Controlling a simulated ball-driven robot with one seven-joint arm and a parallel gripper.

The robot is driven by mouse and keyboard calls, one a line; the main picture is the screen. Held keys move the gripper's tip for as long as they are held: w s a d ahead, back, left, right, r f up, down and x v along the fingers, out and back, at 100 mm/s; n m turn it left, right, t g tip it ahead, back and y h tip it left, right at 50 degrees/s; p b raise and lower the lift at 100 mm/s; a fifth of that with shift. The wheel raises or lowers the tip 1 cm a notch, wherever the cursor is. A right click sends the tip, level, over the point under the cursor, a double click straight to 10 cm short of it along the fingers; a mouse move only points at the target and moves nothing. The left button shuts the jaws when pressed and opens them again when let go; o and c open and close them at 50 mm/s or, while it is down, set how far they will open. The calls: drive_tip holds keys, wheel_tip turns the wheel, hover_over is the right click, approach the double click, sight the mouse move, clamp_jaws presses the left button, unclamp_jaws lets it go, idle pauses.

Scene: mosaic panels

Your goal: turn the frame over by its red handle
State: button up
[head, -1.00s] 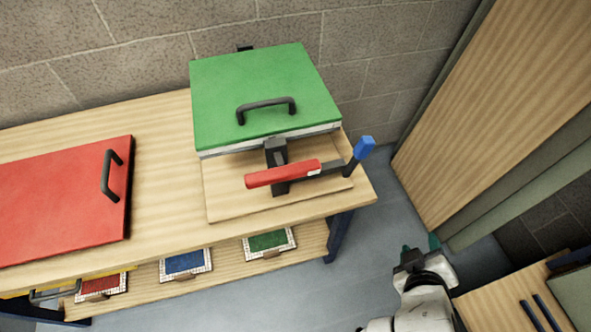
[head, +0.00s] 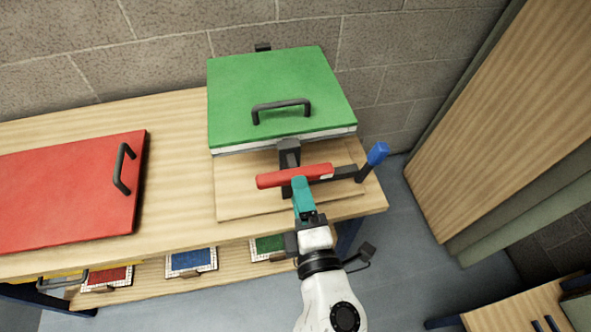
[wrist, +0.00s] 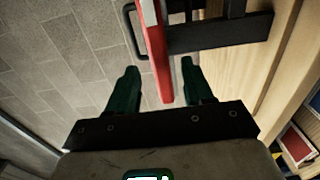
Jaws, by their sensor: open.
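The red handle (head: 278,178) is a bar at the front of a green square panel (head: 265,90), joined to it by a dark bracket (head: 289,155). The panel lies flat, with a pale layer under its front edge. My gripper (head: 301,188) is open and reaches up to the handle from the front. In the wrist view the red handle (wrist: 154,45) runs down into the gap between the two green fingers of my gripper (wrist: 160,82), with space on both sides. I cannot tell their exact depth or contact. The fingers hide part of the handle in the head view.
A blue-tipped lever (head: 377,154) stands just right of the handle. A black grip (head: 281,110) sits on the green panel. A red panel (head: 60,190) lies left on the wooden bench (head: 175,150). Small mosaic panels lie on the shelf below. A stone wall is behind.

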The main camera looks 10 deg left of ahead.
drive_tip(key=shift+x, duration=2.6)
drive_tip(key=shift+c, duration=0.2)
clamp_jaws()
